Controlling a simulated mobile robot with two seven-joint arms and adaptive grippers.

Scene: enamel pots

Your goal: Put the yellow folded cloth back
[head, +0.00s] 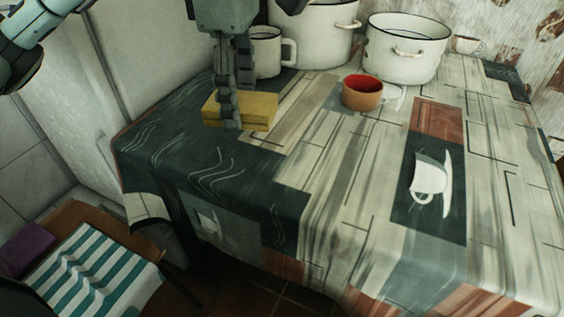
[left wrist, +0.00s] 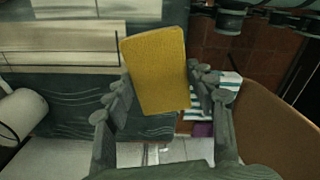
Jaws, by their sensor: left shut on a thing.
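The yellow folded cloth (head: 262,108) is a flat, thick rectangle near the back left part of the table. My left gripper (head: 230,112) comes down from above and is shut on it. In the left wrist view the yellow folded cloth (left wrist: 158,68) sits between the two fingers of my left gripper (left wrist: 162,92), with most of it sticking out past them. The frames do not make clear whether the cloth touches the table or hangs a little above it. My right gripper is not in view.
White enamel pots (head: 405,50) and a white mug (head: 272,52) stand behind. An orange bowl (head: 362,94) sits right of the cloth. A low wooden seat at lower left holds a striped cloth (head: 95,268) and a purple cloth (head: 25,250). The table's (head: 345,190) front is clear.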

